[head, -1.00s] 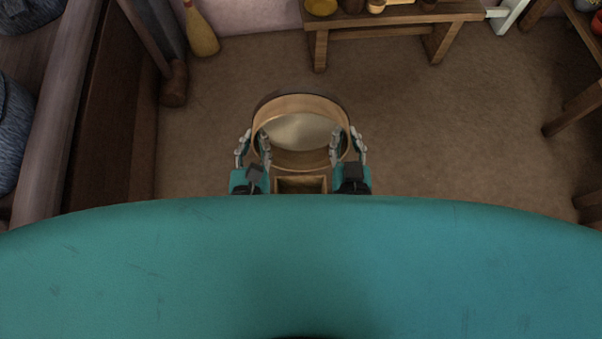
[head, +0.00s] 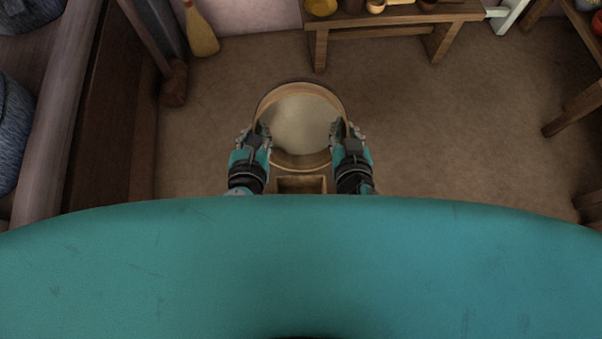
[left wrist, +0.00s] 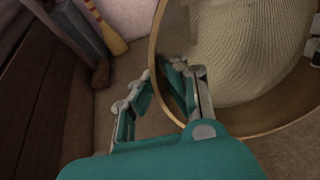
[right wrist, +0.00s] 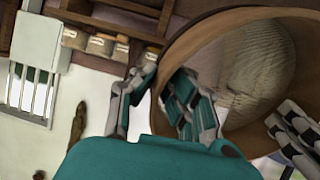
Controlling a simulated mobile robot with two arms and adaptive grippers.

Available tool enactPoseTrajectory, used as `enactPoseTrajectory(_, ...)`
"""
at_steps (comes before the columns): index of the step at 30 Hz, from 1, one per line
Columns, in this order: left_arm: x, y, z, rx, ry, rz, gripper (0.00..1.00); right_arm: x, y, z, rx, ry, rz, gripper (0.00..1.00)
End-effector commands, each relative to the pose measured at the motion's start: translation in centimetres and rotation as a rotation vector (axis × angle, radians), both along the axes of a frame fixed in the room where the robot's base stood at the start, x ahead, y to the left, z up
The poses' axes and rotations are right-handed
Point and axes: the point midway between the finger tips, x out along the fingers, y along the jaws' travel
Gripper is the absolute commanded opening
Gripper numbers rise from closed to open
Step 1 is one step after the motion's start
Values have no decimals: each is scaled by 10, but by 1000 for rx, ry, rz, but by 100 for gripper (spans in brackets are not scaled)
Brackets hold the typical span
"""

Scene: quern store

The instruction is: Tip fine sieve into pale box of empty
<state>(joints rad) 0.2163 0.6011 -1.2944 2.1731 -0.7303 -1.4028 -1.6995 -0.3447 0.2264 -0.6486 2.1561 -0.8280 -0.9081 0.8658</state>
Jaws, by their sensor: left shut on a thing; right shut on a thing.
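The fine sieve (head: 300,124), a round wooden hoop with a pale woven mesh, is held between my two grippers in the head view. It also shows in the left wrist view (left wrist: 245,55) and the right wrist view (right wrist: 250,70). My left gripper (head: 256,137) is shut on the left side of its rim. My right gripper (head: 346,134) is shut on the right side. One finger of each is inside the hoop, the other outside. A small pale wooden box (head: 302,184) shows just below the sieve, its near part hidden by my teal body. I cannot tell whether anything lies on the mesh.
A wooden bench (head: 400,16) with pots stands at the back. A broom (head: 201,34) leans at the back left, beside a dark wooden structure (head: 105,110). Another wooden table (head: 575,105) is at the right edge. The floor around the sieve is clear.

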Motion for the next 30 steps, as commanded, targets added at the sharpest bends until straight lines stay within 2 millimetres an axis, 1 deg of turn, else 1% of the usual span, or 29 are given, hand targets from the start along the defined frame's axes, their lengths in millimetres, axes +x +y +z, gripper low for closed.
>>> enactPoseTrajectory(1, 2, 4, 1, 6, -8, 11, 0, 0, -5, -2, -14, 5, -8, 0)
enactPoseTrajectory(5, 4, 4, 1, 6, 6, 12, 0, 2, -5, -3, -14, 19, -12, 0)
enactPoseTrajectory(12, 14, 4, -7, 5, 140, 12, 0, 11, -5, -11, -12, 152, -10, 0)
enactPoseTrajectory(22, 16, 4, -9, 7, 166, 13, 0, 12, -5, -14, -13, 181, -10, 0)
enactPoseTrajectory(27, 24, 4, -16, 6, 272, 14, 0, 19, -5, -21, -13, 286, -11, 0)
enactPoseTrajectory(30, 24, 4, -19, 6, 308, 12, 0, 20, -5, -24, -12, 321, -8, 0)
